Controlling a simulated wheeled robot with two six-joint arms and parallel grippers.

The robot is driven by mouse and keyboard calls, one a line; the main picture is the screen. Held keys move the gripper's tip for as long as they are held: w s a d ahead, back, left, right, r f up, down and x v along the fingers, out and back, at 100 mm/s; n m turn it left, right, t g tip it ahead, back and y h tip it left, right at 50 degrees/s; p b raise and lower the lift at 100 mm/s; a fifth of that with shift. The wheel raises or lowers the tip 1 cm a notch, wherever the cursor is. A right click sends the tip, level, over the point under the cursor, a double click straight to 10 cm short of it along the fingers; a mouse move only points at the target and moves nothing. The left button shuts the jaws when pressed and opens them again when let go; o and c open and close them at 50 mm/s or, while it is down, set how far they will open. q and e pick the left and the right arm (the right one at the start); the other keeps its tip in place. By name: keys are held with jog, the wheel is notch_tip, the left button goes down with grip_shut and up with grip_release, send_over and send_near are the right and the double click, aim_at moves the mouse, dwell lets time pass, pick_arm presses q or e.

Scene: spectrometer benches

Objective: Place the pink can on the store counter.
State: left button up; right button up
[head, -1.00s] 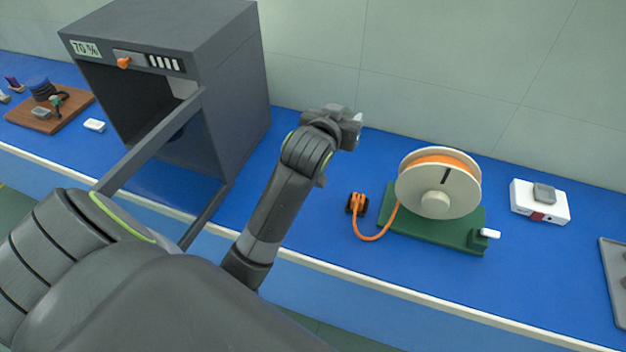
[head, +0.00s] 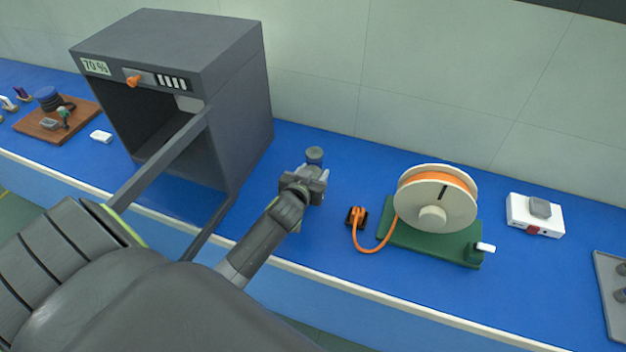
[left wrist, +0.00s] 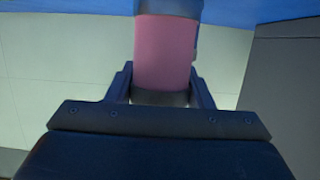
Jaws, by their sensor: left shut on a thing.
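My left gripper (head: 311,182) is over the blue counter (head: 345,165), between the grey cabinet and the cable reel. It is shut on the pink can (left wrist: 165,52). In the left wrist view the can is pink with a dark band at each end, held between the two fingers (left wrist: 160,90). In the head view only its grey end (head: 314,154) shows past the gripper; the pink body is hidden. I cannot tell whether the can touches the counter. My right gripper is not in view.
The grey cabinet (head: 235,110) stands left with its door (head: 165,160) open toward me. The reel (head: 437,200) on a green base (head: 455,248) and an orange cable (head: 375,250) are to the right. Farther right are a white box (head: 520,214) and a grey tray (head: 606,290).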

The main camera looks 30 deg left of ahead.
pick_arm(q)
notch_tip(320, 180, down, 3)
jog(key=shift+r, duration=0.1)
jog(key=shift+f+b, duration=0.2)
jog(key=shift+b, duration=0.15)
jog(key=o, duration=1.1)
jog(key=shift+c, duration=0.2)
jog(key=shift+r, duration=0.1)
